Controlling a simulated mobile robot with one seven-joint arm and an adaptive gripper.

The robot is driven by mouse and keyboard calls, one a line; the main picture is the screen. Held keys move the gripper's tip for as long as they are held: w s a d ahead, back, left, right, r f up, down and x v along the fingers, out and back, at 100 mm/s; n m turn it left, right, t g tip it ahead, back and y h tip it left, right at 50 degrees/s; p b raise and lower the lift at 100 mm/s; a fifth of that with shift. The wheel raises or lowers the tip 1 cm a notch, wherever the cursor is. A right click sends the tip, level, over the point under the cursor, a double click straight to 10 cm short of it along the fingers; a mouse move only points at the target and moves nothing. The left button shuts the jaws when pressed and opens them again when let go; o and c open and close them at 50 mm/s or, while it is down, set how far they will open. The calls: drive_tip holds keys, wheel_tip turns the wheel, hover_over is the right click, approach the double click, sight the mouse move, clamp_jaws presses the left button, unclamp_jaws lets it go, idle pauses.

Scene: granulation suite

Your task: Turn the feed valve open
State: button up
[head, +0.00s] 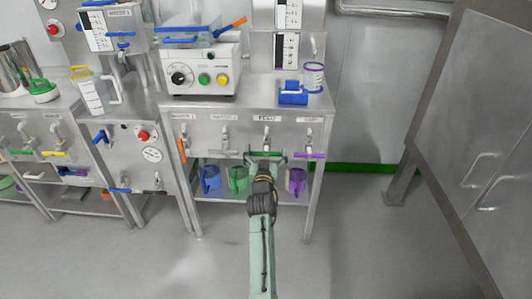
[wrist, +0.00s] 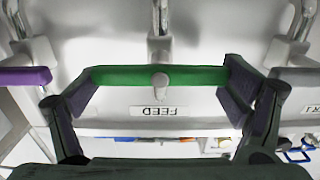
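The feed valve's green handle (wrist: 160,75) lies level across its pipe in the wrist view, with the upside-down FEED label (wrist: 160,110) beside it. In the head view the FEED label (head: 267,118) sits on the panel above the valve body (head: 266,137), and the handle is mostly hidden by my gripper. My gripper (head: 265,157) is in front of this valve. In the wrist view my gripper (wrist: 158,88) has its fingers wide apart, one at each end of the handle. I cannot tell whether they touch or press on it.
A purple valve handle (head: 311,155) is close on the right and a grey one (head: 229,153) on the left. Blue (head: 210,178), green (head: 238,179) and purple (head: 297,182) jugs stand on the shelf below. The floor (head: 350,235) to the right is clear.

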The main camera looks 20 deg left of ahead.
drive_tip(key=c, duration=0.5)
drive_tip(key=shift+n, duration=0.4)
drive_tip(key=n, duration=0.7)
drive_tip(key=shift+a+p, duration=0.2)
drive_tip(key=shift+p, duration=0.1)
drive_tip(key=n, duration=0.3)
drive_tip(key=n+p, duration=0.1)
drive_tip(key=n, duration=0.1)
drive_tip(key=shift+s+a+f+n, duration=0.1)
drive_tip(key=shift+f+n, duration=0.1)
drive_tip(key=shift+n, duration=0.2)
drive_tip(key=n+p, duration=0.1)
drive_tip(key=n, duration=0.3)
drive_tip(key=shift+f+p, duration=0.15)
drive_tip(key=shift+p, duration=0.25)
drive_tip(key=shift+n, duration=0.3)
